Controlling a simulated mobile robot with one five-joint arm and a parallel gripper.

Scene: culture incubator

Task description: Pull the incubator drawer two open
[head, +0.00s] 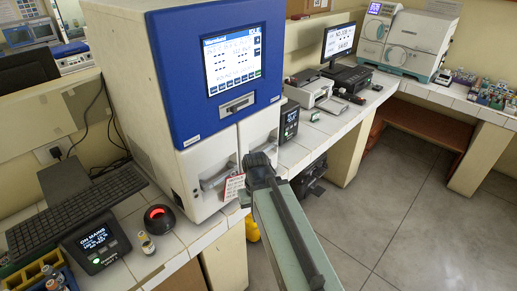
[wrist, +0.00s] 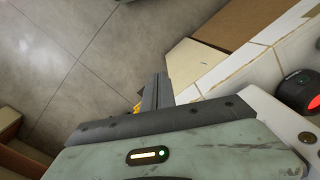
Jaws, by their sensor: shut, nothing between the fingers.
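The incubator (head: 190,80) is a tall white box with a blue upper front and a lit screen (head: 233,58). Below the blue part are two white drawer fronts side by side, a left drawer (head: 205,160) and a right drawer (head: 258,130). Both look closed; no number is readable on either. The left drawer has a recessed handle (head: 217,178). My gripper (head: 258,160) is shut and empty, in front of the right drawer and hiding its lower part and handle. In the wrist view the shut fingers (wrist: 157,92) point over the floor and counter edge; no drawer shows there.
A red-lit round device (head: 159,217), a small vial (head: 146,243) and a keyboard (head: 75,210) stand left on the tiled counter. A red-and-white tag (head: 234,187) hangs beside my gripper. A printer (head: 312,90) stands right of the incubator. The floor (head: 410,220) at right is clear.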

